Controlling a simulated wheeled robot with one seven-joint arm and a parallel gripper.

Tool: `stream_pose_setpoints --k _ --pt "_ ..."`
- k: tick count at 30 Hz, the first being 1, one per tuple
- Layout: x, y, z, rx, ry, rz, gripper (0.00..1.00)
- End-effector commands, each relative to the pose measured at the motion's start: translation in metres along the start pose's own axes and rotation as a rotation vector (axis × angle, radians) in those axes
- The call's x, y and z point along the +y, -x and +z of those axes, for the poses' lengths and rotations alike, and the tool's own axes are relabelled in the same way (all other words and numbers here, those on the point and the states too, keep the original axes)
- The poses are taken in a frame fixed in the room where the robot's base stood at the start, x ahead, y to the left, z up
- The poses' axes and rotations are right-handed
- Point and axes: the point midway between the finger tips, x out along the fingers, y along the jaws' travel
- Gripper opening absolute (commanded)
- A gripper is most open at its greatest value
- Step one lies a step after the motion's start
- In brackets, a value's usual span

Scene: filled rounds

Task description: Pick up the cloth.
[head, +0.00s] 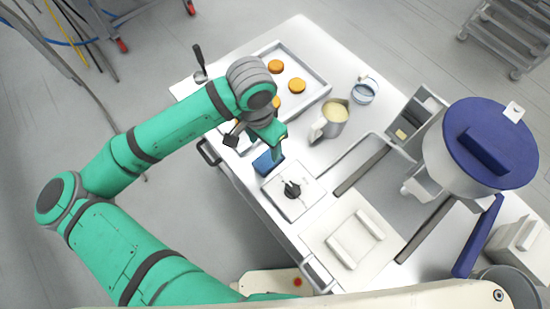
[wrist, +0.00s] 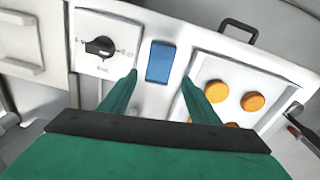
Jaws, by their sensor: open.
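The cloth (wrist: 160,62) is a small blue rectangle lying flat on the white worktop between the dial panel and the tray. In the head view the cloth (head: 267,162) shows just below my gripper, which hides part of it. My gripper (wrist: 160,82) is open and empty. In the wrist view its two green fingers stand apart, with the cloth showing between and beyond their tips. In the head view my gripper (head: 276,150) is above or close beside the cloth; I cannot tell the exact gap.
A tray (head: 318,88) with several orange rounds lies beyond the gripper. A dial panel (head: 305,205) is beside the cloth. A large blue-lidded hopper (head: 443,165) stands at the far right.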

Motion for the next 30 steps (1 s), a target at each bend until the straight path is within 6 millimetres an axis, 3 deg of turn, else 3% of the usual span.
stream_pose_setpoints --k 5,12,22,30 --pt "-0.001 0.005 -0.001 -0.048 -0.049 -0.022 0.56" --pt "-0.003 -0.029 0.002 -0.051 -0.048 -0.021 0.56" --pt "-0.003 -0.055 0.004 -0.049 -0.047 -0.021 0.56" --pt "-0.004 -0.090 0.006 -0.049 -0.047 -0.022 0.56"
